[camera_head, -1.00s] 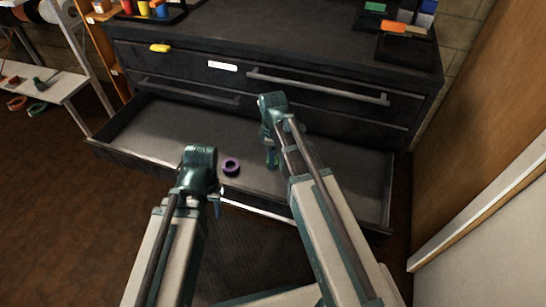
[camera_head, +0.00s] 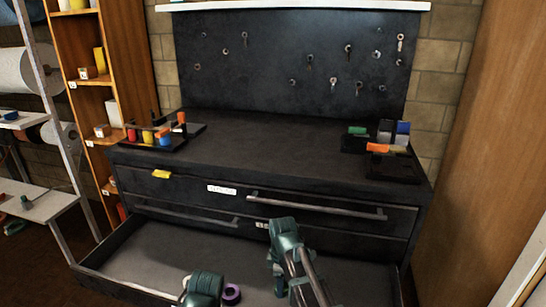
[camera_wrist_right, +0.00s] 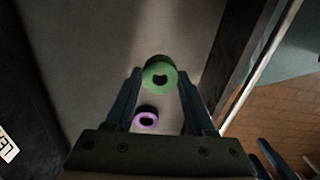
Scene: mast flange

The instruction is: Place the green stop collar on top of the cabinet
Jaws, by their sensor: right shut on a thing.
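The green stop collar (camera_wrist_right: 160,64) shows in the right wrist view between the fingertips of my right gripper (camera_wrist_right: 160,84), which is shut on it. In the head view my right gripper (camera_head: 280,284) hangs over the open drawer (camera_head: 165,250) of the black cabinet; I cannot make out the collar there. The cabinet top (camera_head: 265,150) is behind and above it, with a wide bare middle. My left gripper's wrist (camera_head: 205,285) is at the bottom edge of the head view; its fingers are out of sight.
A purple ring (camera_head: 238,296) lies in the drawer beside my left wrist. A tray with coloured pieces (camera_head: 150,143) stands on the cabinet top at left, and black bins (camera_head: 393,168) stand at right. A pegboard (camera_head: 290,65) rises behind. Drawer handles (camera_head: 320,207) jut out in front.

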